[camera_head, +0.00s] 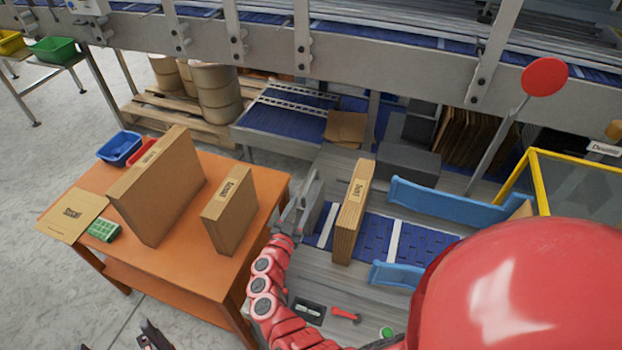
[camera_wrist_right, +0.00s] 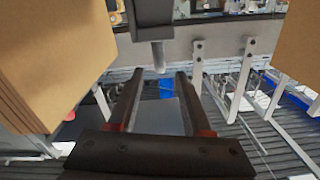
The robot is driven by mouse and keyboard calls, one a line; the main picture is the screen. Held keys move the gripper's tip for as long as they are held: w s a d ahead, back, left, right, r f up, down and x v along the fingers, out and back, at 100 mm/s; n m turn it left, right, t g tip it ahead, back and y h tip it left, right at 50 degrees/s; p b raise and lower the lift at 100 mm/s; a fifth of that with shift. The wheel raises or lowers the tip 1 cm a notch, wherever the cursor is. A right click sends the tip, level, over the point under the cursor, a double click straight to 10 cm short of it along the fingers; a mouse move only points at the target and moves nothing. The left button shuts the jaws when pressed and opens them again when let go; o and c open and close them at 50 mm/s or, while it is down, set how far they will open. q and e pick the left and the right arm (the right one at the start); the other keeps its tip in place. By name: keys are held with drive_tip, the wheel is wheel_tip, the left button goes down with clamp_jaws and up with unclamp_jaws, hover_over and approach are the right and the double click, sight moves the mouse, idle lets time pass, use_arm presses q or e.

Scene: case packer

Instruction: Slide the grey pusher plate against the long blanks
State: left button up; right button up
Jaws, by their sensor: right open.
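The long blanks (camera_head: 350,215) stand upright as a tall brown stack on the blue-slatted bed; cardboard also shows at the right edge of the wrist view (camera_wrist_right: 300,45). The grey pusher plate (camera_head: 314,190) appears to stand just left of them, partly covered by my right gripper (camera_head: 293,212), with a gap to the stack. In the wrist view my right gripper (camera_wrist_right: 155,100) has its two dark fingers apart, and a dark grey block with a short peg (camera_wrist_right: 152,18) lies beyond them. I cannot tell if they touch. A dark piece, probably my left gripper (camera_head: 153,337), shows at the bottom edge.
An orange table (camera_head: 185,240) at left holds two upright cardboard stacks, blue and red bins and a green item. Blue guide rails (camera_head: 450,203) lie right of the long blanks. A red round sign (camera_head: 544,77) and a yellow-framed guard (camera_head: 540,157) stand further right.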

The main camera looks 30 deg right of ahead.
sight(315, 174)
drive_tip(key=x, duration=1)
drive_tip(key=shift+w+d, duration=0.2)
drive_tip(key=shift+d, duration=0.05)
clamp_jaws()
idle(0.9)
